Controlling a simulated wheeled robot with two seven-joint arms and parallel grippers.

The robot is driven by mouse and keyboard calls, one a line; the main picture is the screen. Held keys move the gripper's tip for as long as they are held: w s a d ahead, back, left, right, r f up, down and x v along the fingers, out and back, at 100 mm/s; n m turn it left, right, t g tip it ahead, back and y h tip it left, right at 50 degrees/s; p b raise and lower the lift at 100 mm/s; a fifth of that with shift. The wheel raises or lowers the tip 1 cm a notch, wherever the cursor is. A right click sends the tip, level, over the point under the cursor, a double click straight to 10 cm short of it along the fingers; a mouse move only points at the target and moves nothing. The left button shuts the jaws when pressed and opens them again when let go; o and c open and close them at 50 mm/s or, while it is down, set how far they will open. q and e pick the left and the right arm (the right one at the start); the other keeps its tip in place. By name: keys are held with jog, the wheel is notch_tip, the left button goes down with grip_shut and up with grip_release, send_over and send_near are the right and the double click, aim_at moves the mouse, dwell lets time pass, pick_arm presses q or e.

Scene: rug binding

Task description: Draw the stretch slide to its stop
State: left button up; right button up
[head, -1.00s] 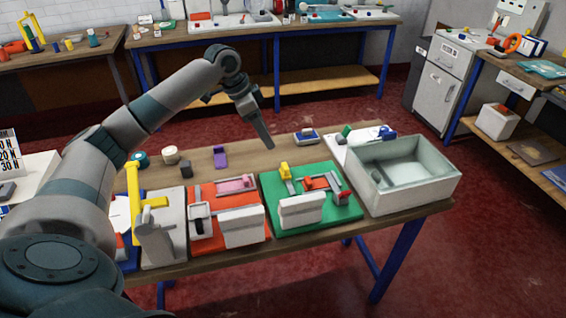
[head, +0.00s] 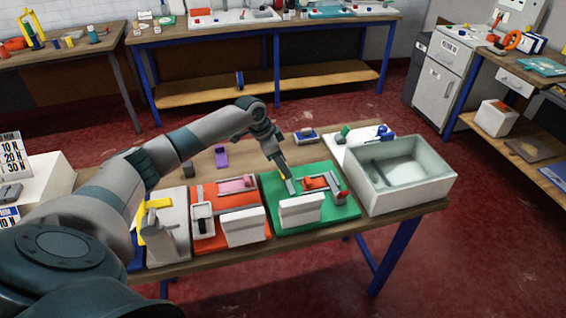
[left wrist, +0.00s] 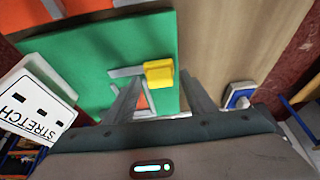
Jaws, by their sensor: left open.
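The green board (head: 340,212) on the table carries a white sign block, which reads STRETCH in the left wrist view (left wrist: 35,100). A yellow knob (left wrist: 158,73) stands on the green board at a grey bar (left wrist: 125,72); I take it to be the stretch slide's handle. My left gripper (head: 284,172) is over the board, pointing down, and mostly covers the knob in the head view. In the left wrist view its fingers (left wrist: 160,82) are open, with the knob between and just beyond their tips. No grip on it shows. My right gripper is not in view.
A red piece (head: 320,183) sits on the green board, right of my gripper. An orange board (head: 215,228) adjoins on the left. A white bin (head: 440,185) stands to the right. A small blue-and-white block (head: 305,136) lies behind.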

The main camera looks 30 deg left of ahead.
pick_arm(q)
grip_shut()
jog(key=shift+s+a+p, duration=0.3)
jog(key=shift+s, duration=0.1)
jog(key=s+a+p, duration=0.1)
jog(key=s+a, duration=0.2)
jog(key=s, duration=0.1)
jog(key=shift+a+p, duration=0.25)
jog(key=shift+p, duration=0.05)
grip_release()
jog(key=shift+s+a, duration=0.1)
